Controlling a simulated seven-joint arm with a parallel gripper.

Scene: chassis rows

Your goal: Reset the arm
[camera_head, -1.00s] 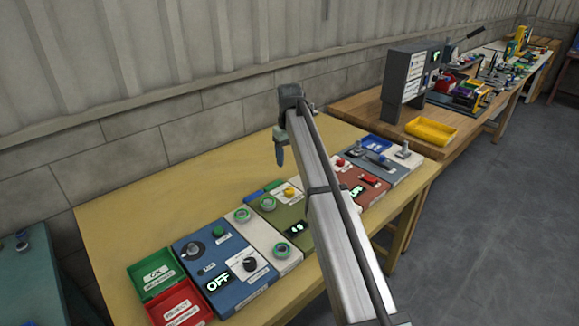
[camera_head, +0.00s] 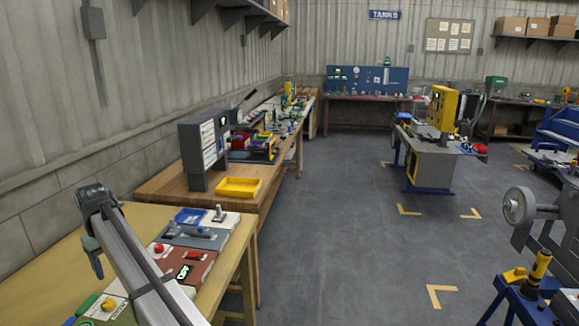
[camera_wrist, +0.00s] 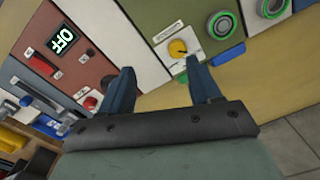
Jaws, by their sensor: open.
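My gripper (camera_wrist: 160,95) is open and empty in the wrist view, its two blue fingers apart above the row of chassis panels. A yellow knob on a white plate (camera_wrist: 178,48) shows between and beyond the fingers, apart from them. In the head view my arm rises from the bottom left, and my gripper (camera_head: 93,255) hangs at its end over the yellow table (camera_head: 60,262). The fingertips are partly hidden by the arm there.
A grey cabinet (camera_head: 203,150) and a yellow tray (camera_head: 239,187) stand on the wooden bench behind.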

